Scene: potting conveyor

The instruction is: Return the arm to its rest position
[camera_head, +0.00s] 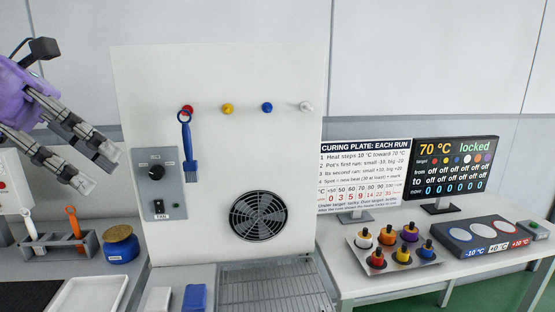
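My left gripper (99,169) comes in from the upper left, in front of the white wall and left of the upright white panel (215,75). Its purple body is cut off by the picture's left edge. Its two grey fingers are apart, with nothing between them. The fingertips point down and to the right and appear clear of everything around them. My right gripper is not in view.
A blue brush (189,150) hangs from the panel's red peg, near a grey control box (160,184) and a fan (258,216). A tool rack (60,245) and blue jar (120,245) stand at left. Several capped pots (387,237) stand on the right table.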

